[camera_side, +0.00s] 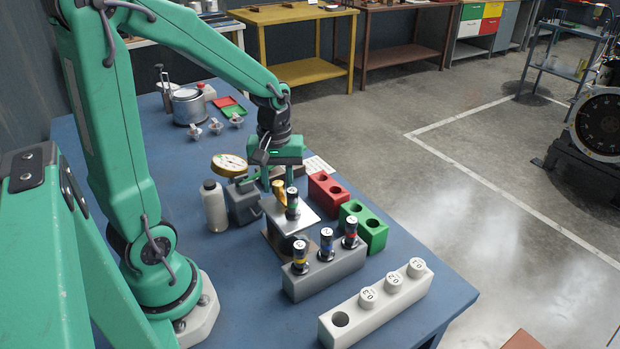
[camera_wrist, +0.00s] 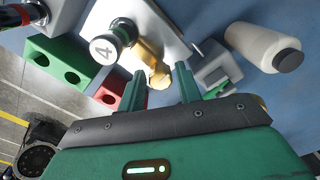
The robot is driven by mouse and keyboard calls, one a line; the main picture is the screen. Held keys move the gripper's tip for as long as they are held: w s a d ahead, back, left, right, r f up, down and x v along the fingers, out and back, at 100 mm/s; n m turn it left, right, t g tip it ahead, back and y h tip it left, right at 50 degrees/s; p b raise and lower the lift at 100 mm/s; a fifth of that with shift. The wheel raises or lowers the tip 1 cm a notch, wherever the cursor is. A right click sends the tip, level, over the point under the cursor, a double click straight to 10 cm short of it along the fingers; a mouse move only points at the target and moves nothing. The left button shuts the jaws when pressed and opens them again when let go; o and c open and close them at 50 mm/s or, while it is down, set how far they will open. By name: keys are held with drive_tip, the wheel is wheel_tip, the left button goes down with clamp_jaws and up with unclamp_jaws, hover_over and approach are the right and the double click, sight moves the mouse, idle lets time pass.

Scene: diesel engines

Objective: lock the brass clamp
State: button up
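The brass clamp (camera_side: 279,190) stands on a metal plate (camera_side: 291,215), beside a black-capped injector (camera_side: 292,204) with a green band. In the wrist view the clamp (camera_wrist: 148,55) runs alongside the injector (camera_wrist: 115,38), whose cap reads 4. My gripper (camera_side: 278,178) is just above and behind the clamp, pointing down. In the wrist view the gripper (camera_wrist: 160,80) has its two green fingers apart, with the rounded brass end just beyond and between their tips. I cannot tell whether a finger touches it.
A grey rack (camera_side: 325,276) with several injectors stands in front of the plate. A red block (camera_side: 327,190) and green block (camera_side: 363,227) are to the right. A white bottle (camera_side: 215,207), grey box (camera_side: 243,203) and dial gauge (camera_side: 229,165) are left. A white rack (camera_side: 377,308) lies nearest.

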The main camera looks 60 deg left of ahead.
sight(278, 184)
drive_tip(key=shift+o, duration=0.9)
drive_tip(key=shift+r, duration=3.9)
drive_tip(key=shift+s+d+r+m, duration=0.2)
drive_tip(key=shift+d+r+m, duration=0.15)
drive_tip(key=shift+d+m, duration=0.1)
drive_tip(key=s+d+r+m+t, duration=0.4)
drive_tip(key=d+m, duration=0.4)
drive_tip(key=m, duration=0.2)
drive_tip(key=shift+s+t, duration=0.8)
drive_tip(key=shift+s, duration=0.2)
drive_tip(key=shift+m, duration=0.25)
